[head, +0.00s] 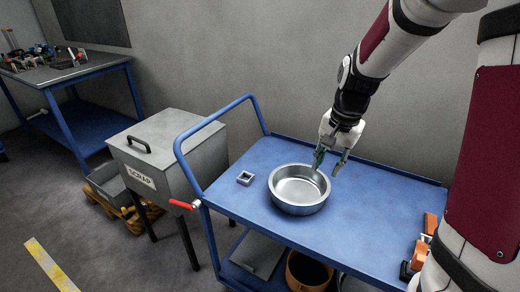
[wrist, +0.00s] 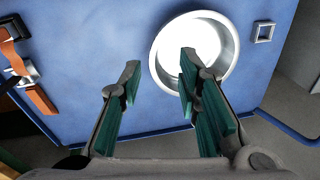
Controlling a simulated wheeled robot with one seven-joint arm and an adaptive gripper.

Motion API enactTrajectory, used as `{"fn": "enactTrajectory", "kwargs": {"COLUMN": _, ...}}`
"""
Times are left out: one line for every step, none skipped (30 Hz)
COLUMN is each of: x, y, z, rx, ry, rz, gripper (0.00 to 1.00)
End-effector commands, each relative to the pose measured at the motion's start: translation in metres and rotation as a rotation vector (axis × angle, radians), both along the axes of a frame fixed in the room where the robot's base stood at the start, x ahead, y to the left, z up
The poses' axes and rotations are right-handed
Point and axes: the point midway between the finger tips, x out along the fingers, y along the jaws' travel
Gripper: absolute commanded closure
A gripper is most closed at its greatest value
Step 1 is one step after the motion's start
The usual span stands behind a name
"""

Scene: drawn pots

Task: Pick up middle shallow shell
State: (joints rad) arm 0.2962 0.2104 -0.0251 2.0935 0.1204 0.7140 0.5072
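A round, shallow, shiny metal shell (head: 299,207) sits upright on the blue cart's top, near its middle. It also shows in the wrist view (wrist: 229,62), its near left rim partly hidden behind one finger. My gripper (head: 329,168) is open above the shell's back right rim, with nothing between its fingers. In the wrist view my gripper's green-padded fingers (wrist: 157,78) are spread, the right one overlapping the shell and the left one over bare blue surface. I cannot tell whether a finger touches the rim.
The blue cart (head: 370,225) holds a small square metal piece (head: 245,178) left of the shell and an orange clamp-like tool (head: 422,246) at right. A grey scrap bin (head: 165,155) stands left. The top between shell and tool is clear.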

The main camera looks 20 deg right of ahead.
Motion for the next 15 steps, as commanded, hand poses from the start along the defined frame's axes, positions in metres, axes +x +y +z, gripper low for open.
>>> {"fn": "enactTrajectory", "kwargs": {"x": 0.009, "y": -0.009, "z": -0.020, "rx": 0.011, "ry": 0.019, "rz": -0.042, "gripper": 0.69}}
{"fn": "enactTrajectory", "kwargs": {"x": 0.012, "y": -0.013, "z": -0.028, "rx": 0.016, "ry": 0.026, "rz": -0.067, "gripper": 0.69}}
{"fn": "enactTrajectory", "kwargs": {"x": 0.017, "y": -0.019, "z": -0.038, "rx": 0.022, "ry": 0.032, "rz": -0.094, "gripper": 0.69}}
{"fn": "enactTrajectory", "kwargs": {"x": 0.020, "y": -0.022, "z": -0.044, "rx": 0.026, "ry": 0.037, "rz": -0.112, "gripper": 0.69}}
{"fn": "enactTrajectory", "kwargs": {"x": 0.022, "y": -0.025, "z": -0.050, "rx": 0.029, "ry": 0.041, "rz": -0.129, "gripper": 0.69}}
{"fn": "enactTrajectory", "kwargs": {"x": 0.024, "y": -0.028, "z": -0.057, "rx": 0.033, "ry": 0.046, "rz": -0.146, "gripper": 0.69}}
{"fn": "enactTrajectory", "kwargs": {"x": 0.026, "y": -0.031, "z": -0.061, "rx": 0.035, "ry": 0.050, "rz": -0.157, "gripper": 0.69}}
{"fn": "enactTrajectory", "kwargs": {"x": 0.027, "y": -0.032, "z": -0.064, "rx": 0.037, "ry": 0.052, "rz": -0.167, "gripper": 0.69}}
{"fn": "enactTrajectory", "kwargs": {"x": 0.028, "y": -0.034, "z": -0.068, "rx": 0.038, "ry": 0.054, "rz": -0.177, "gripper": 0.69}}
{"fn": "enactTrajectory", "kwargs": {"x": 0.029, "y": -0.035, "z": -0.070, "rx": 0.039, "ry": 0.056, "rz": -0.182, "gripper": 0.69}}
{"fn": "enactTrajectory", "kwargs": {"x": 0.029, "y": -0.036, "z": -0.073, "rx": 0.040, "ry": 0.057, "rz": -0.186, "gripper": 0.69}}
{"fn": "enactTrajectory", "kwargs": {"x": 0.030, "y": -0.036, "z": -0.078, "rx": 0.041, "ry": 0.058, "rz": -0.188, "gripper": 0.69}}
{"fn": "enactTrajectory", "kwargs": {"x": 0.031, "y": -0.036, "z": -0.082, "rx": 0.041, "ry": 0.059, "rz": -0.189, "gripper": 0.69}}
{"fn": "enactTrajectory", "kwargs": {"x": 0.031, "y": -0.036, "z": -0.086, "rx": 0.042, "ry": 0.060, "rz": -0.189, "gripper": 0.69}}
{"fn": "enactTrajectory", "kwargs": {"x": 0.031, "y": -0.035, "z": -0.093, "rx": 0.042, "ry": 0.060, "rz": -0.189, "gripper": 0.69}}
